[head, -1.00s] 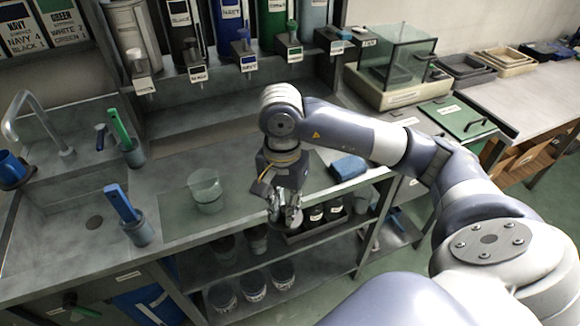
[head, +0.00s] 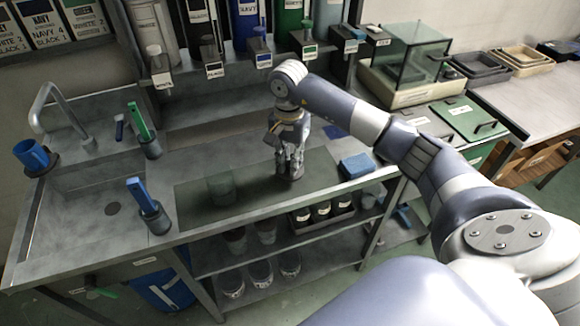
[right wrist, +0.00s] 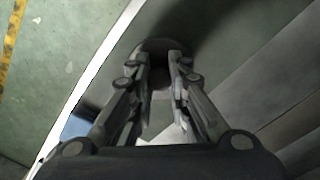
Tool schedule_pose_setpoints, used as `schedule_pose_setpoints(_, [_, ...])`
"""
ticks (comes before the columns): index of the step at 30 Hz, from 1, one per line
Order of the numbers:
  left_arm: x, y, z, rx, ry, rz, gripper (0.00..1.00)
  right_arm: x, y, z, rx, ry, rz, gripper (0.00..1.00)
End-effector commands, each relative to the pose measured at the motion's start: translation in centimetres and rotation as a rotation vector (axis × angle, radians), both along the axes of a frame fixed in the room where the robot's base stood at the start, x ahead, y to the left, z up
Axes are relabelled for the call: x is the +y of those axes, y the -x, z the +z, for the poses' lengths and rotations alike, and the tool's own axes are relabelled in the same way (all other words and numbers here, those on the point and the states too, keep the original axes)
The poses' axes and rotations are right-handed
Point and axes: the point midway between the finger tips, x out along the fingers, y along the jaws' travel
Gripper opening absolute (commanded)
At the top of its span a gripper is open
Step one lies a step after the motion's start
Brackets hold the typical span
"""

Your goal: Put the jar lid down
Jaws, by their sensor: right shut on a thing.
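My right gripper (head: 290,172) is over the dark mat on the counter, pointing down. The right wrist view shows its fingers (right wrist: 161,65) shut on a dark round lid (right wrist: 154,45), which sticks out past the fingertips. In the head view the lid is mostly hidden by the gripper, and I cannot tell whether it touches the mat (head: 255,180). A clear greenish jar (head: 221,188) stands upright on the mat, left of the gripper and apart from it. My left gripper is not in view.
A folded blue cloth (head: 356,165) lies right of the gripper. A grey cup with a blue-handled tool (head: 151,216) stands left, by the sink. Dark jars in a tray (head: 322,214) sit on the shelf below. The counter's front edge runs close by.

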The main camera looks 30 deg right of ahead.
Motion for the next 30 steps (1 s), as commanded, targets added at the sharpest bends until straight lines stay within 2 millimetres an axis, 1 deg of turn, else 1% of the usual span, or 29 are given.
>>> schedule_pose_setpoints(3, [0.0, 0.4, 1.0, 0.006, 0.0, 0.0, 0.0, 0.1, 0.2, -1.4, 0.005, -0.001, 0.0, 0.0])
schedule_pose_setpoints(7, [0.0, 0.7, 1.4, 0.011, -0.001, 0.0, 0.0, 0.1, 0.1, -2.7, 0.002, -0.001, 0.0, 0.0])
schedule_pose_setpoints(14, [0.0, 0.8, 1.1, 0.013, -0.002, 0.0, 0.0, 0.0, 0.1, -2.9, 0.001, 0.001, 0.0, 0.0])
schedule_pose_setpoints(18, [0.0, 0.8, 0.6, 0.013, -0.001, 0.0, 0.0, 0.0, 0.1, -3.4, -0.001, 0.001, 0.0, 0.0])
schedule_pose_setpoints(19, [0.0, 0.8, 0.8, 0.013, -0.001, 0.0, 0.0, 0.0, 0.1, -3.2, -0.001, 0.001, 0.0, 0.23])
schedule_pose_setpoints(21, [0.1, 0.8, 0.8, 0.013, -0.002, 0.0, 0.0, 0.0, 0.1, -3.2, 0.001, 0.001, 0.0, 0.36])
schedule_pose_setpoints(30, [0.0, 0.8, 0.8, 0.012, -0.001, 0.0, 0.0, 0.0, 0.1, -3.2, 0.001, 0.0, 0.0, 0.36])
